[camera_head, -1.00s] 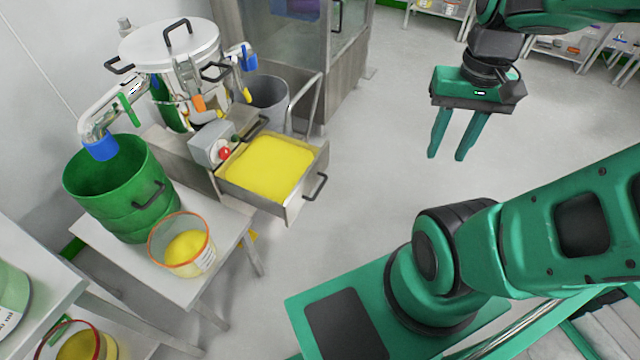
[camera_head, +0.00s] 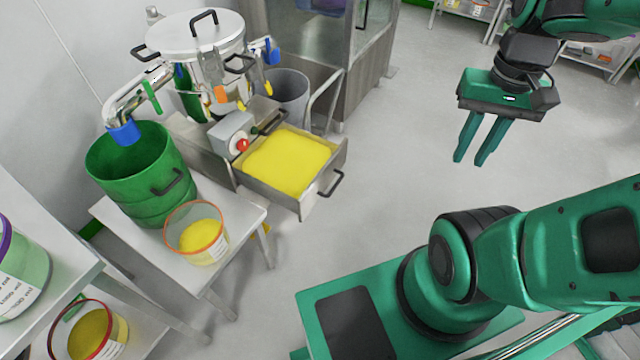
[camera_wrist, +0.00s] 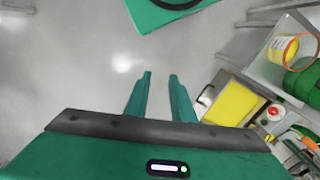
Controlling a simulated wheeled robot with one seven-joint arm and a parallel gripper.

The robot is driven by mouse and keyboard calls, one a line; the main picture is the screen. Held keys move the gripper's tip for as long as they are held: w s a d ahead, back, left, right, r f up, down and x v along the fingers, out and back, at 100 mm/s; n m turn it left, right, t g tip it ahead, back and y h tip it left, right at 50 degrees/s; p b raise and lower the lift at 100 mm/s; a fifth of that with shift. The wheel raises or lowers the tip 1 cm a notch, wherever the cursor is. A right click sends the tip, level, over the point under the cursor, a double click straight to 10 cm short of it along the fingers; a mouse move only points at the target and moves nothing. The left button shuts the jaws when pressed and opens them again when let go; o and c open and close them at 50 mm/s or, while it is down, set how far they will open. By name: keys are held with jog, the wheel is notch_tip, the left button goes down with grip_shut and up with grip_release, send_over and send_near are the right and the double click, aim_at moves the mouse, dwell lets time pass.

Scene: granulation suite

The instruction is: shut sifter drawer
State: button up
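The sifter drawer (camera_head: 318,196) is pulled out of the sifter and holds yellow powder (camera_head: 288,160). Its dark handle (camera_head: 332,184) is on the front panel, facing my side. The sifter (camera_head: 203,50), a steel drum with a lid, stands behind the drawer at upper left. My gripper (camera_head: 482,158) is open and empty, in the air well to the right of the drawer and touching nothing. In the wrist view, the two fingers (camera_wrist: 160,78) are apart with only floor between them, and the drawer (camera_wrist: 203,104) is to their right.
A green bin (camera_head: 140,170) and an orange-rimmed tub of yellow powder (camera_head: 197,236) stand on a white table left of the drawer. A grey bin (camera_head: 288,92) stands behind it. Floor (camera_head: 400,170) between drawer and gripper is clear. A steel cabinet (camera_head: 372,60) stands behind.

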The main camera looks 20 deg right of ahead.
jog(key=shift+s+r, duration=0.15)
jog(key=shift+s, duration=0.3)
grip_shut()
jog(key=m+t+y, duration=0.3)
jog(key=t+y, duration=0.3)
jog(key=t, duration=0.1)
send_near(327, 169)
notch_tip(327, 169, down, 4)
jog(key=w+a, duration=0.2)
jog(key=shift+w+a+r+m, duration=0.1)
jog(key=shift+w+a+m, duration=0.2)
jog(key=shift+w, duration=0.15)
